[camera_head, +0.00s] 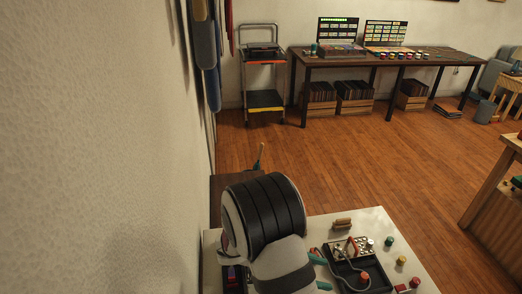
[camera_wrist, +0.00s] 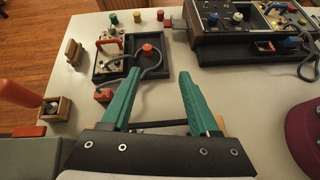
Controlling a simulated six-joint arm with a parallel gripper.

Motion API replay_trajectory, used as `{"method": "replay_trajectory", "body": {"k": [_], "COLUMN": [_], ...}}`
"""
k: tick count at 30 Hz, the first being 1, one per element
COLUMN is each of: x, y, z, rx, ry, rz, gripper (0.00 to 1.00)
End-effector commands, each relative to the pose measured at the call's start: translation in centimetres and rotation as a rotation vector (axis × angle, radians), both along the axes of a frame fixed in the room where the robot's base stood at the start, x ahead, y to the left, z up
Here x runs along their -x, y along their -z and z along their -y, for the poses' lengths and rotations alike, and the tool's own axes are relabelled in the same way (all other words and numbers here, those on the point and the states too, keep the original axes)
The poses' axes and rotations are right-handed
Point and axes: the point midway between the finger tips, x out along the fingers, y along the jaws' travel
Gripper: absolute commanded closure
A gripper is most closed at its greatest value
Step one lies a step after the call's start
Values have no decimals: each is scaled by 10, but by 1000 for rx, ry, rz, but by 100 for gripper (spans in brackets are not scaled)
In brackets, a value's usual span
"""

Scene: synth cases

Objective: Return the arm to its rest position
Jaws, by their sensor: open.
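My gripper (camera_head: 321,270) shows in the head view as two teal fingers over the white table, partly covered by my own arm. In the wrist view my gripper (camera_wrist: 160,72) has its two teal fingers spread wide apart. The fingertips point toward a black tray (camera_wrist: 103,78) with a grey cable and a red knob (camera_wrist: 148,49). I cannot tell how high the fingers are above the table. My black and white arm links fill the lower middle of the head view.
The white table (camera_head: 376,220) carries a wooden block (camera_head: 342,224) and several coloured knobs. A dark box (camera_wrist: 232,46) with knobs stands at the back right in the wrist view; a maroon object (camera_wrist: 304,138) is at its right edge. A pale wall (camera_head: 100,150) runs close along my left.

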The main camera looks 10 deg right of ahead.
Motion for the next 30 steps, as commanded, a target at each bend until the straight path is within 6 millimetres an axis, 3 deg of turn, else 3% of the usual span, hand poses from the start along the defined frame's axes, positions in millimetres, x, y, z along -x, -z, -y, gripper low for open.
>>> {"method": "replay_trajectory", "body": {"k": [3,6,9,12,15,18,30], "x": [55,116,162,188,199,202,202], "y": [-51,-83,-101,-111,-116,-118,-119], "z": [-3,-26,-62,-97,-119,-128,-128], "rx": [-139,-294,-450,-578,-658,-689,-690], "ry": [387,815,1220,1533,1719,1789,1790], "rz": [261,504,688,788,826,834,833], "gripper": [39,39,39,39,39,39,39]}}
